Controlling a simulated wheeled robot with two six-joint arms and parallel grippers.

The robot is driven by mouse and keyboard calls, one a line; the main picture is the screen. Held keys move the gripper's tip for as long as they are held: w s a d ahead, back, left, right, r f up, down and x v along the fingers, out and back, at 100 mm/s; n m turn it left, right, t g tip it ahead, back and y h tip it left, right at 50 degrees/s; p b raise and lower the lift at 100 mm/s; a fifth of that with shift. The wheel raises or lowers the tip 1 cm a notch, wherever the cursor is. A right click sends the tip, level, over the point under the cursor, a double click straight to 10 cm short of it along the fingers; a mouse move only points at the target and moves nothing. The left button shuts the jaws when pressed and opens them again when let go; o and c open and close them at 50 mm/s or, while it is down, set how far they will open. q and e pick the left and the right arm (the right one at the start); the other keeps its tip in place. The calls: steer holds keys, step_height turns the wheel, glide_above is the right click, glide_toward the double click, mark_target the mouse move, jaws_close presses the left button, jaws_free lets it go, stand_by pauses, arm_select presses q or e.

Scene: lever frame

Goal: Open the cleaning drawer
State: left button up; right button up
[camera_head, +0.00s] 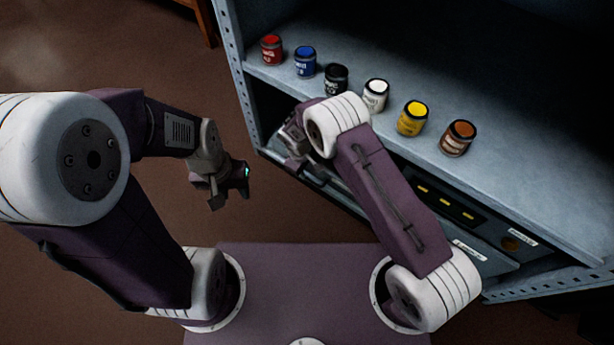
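The drawers sit in the lower bay of the grey-blue metal shelf unit, below the jars. A drawer front with a white label (470,251) shows at the lower right, and another white label (522,237) is beside it. The label texts are too small to read, so I cannot tell which drawer is the cleaning one. My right gripper (294,150) is at the left end of the lower bay, close to a grey front; its fingers are partly hidden and any contact is unclear. My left gripper (230,192) hangs over the floor left of the unit, open and empty.
Several paint jars stand in a row on the shelf top, from a red one (271,49) to a brown one (458,138). A dark panel with yellow marks (446,200) is in the lower bay. The brown floor (165,215) left of the unit is clear.

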mark_target(308, 179)
steer(key=f+b, duration=0.1)
steer(key=f, duration=0.1)
steer(key=f+b, duration=0.2)
steer(key=w+f+b, duration=0.1)
steer(key=f+b, duration=0.1)
steer(key=f, duration=0.1)
steer(key=shift+d+f, duration=0.1)
steer(key=shift+d, duration=0.3)
jaws_close()
stand_by(0.8)
